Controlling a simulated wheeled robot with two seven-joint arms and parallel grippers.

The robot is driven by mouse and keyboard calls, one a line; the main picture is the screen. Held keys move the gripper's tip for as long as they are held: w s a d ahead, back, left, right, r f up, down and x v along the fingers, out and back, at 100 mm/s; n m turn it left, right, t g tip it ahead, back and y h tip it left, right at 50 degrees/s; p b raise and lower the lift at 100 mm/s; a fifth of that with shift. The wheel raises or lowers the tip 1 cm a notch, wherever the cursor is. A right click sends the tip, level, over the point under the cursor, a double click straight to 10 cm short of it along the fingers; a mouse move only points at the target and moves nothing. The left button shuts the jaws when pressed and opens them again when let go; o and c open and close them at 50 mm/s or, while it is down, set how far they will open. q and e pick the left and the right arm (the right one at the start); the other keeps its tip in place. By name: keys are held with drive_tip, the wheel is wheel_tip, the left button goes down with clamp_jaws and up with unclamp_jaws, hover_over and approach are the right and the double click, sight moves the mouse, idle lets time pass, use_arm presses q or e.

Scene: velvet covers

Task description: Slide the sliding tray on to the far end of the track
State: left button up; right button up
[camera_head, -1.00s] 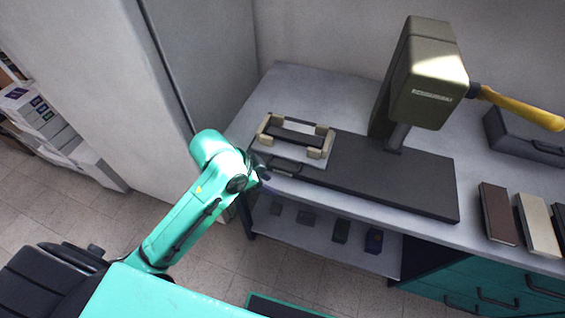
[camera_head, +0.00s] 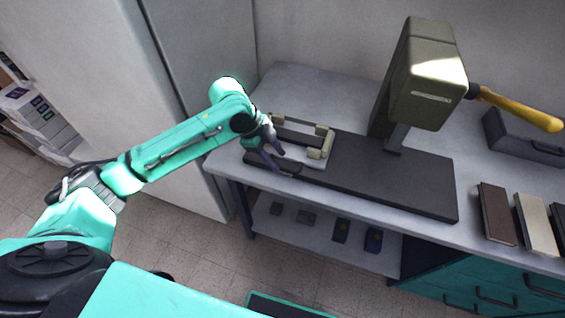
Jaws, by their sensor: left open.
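The sliding tray (camera_head: 309,161), a light plate with a tan frame on top, sits at the left end of the dark track (camera_head: 390,185) on the bench. The olive press (camera_head: 430,85) stands over the track farther right. My left gripper (camera_head: 272,160) is open at the tray's left front corner, with its fingers pointing down. It hides the tray's handle and part of the frame, and I cannot tell whether it touches the tray. My right gripper is not in view.
The press has a yellow lever (camera_head: 520,108) sticking out to the right. A grey case (camera_head: 525,135) and several book-like covers (camera_head: 497,213) lie on the right of the bench (camera_head: 300,85). A lower shelf (camera_head: 320,238) holds small dark blocks. The track between tray and press is clear.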

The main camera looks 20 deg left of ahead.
sight(286, 168)
use_arm(q)
drive_tip(key=x, duration=0.4)
drive_tip(key=shift+d+f, duration=0.1)
drive_tip(key=shift+f, duration=0.05)
clamp_jaws()
idle(1.2)
